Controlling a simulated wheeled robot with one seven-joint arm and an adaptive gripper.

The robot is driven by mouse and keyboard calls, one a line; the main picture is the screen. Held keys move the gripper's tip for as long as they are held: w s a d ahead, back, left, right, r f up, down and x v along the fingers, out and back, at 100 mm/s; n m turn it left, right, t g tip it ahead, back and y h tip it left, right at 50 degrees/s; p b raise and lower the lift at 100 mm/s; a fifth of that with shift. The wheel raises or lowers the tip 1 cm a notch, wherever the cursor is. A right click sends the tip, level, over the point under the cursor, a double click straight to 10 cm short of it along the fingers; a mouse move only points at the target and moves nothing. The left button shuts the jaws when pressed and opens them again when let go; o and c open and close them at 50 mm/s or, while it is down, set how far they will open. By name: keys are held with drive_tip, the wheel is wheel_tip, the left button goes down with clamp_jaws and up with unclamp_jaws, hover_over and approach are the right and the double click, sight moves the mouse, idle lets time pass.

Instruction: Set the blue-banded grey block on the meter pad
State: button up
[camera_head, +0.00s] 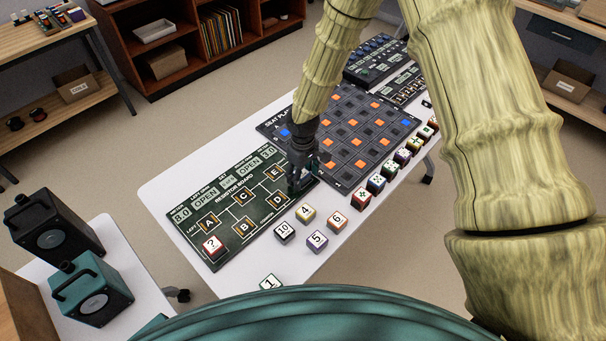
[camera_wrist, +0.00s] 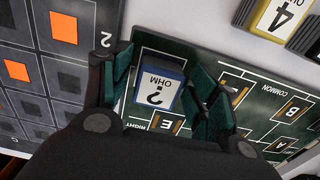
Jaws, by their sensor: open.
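In the head view my gripper (camera_head: 299,182) is low over the board's right end and hides the block. The board has outlined pads lettered A to E and small displays. I cannot pick out a pad marked meter.
A red-banded "?" block (camera_head: 212,246) sits at the board's lower left. Loose numbered blocks, such as the yellow-banded 4 (camera_head: 305,212) and the 10 (camera_head: 284,231), stand in front. A seat-plan board (camera_head: 345,165) adjoins behind, with a row of coloured blocks along its right.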

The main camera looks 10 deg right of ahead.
sight(303, 174)
wheel_tip(303, 174, up, 12)
drive_tip(key=b, duration=0.2)
idle(0.4)
